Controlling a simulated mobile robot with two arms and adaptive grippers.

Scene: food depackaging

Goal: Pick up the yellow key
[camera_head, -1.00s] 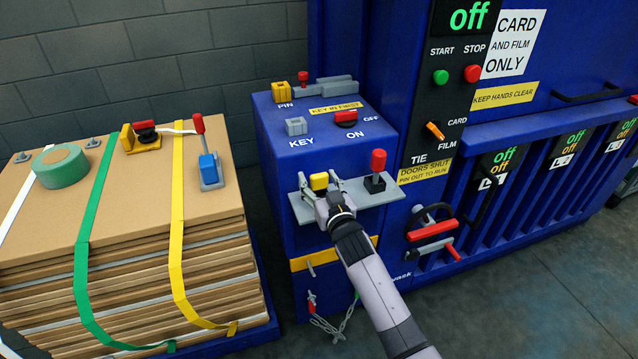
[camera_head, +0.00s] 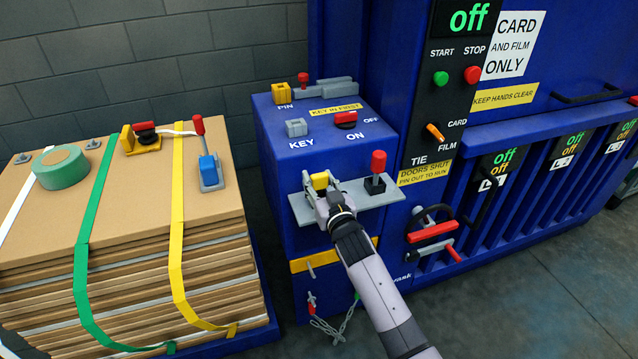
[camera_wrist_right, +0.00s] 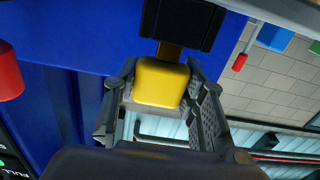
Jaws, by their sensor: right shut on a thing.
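The yellow key (camera_head: 319,180) is at the left end of a small grey shelf (camera_head: 350,200) on the front of the blue cabinet. My right gripper (camera_head: 321,186) is shut on the key, with a finger on either side. In the right wrist view the yellow key (camera_wrist_right: 160,82) sits between the fingers of my right gripper (camera_wrist_right: 161,92), and a black block (camera_wrist_right: 183,22) adjoins its far end. I cannot tell whether the key is clear of that block. My left gripper is not in view.
A red-knobbed lever (camera_head: 377,163) stands on the same shelf, right of the key. A grey key block (camera_head: 296,127) and red switch (camera_head: 346,118) are on the cabinet top. A strapped cardboard stack (camera_head: 215,260) stands to the left. A chain (camera_head: 330,328) hangs below.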

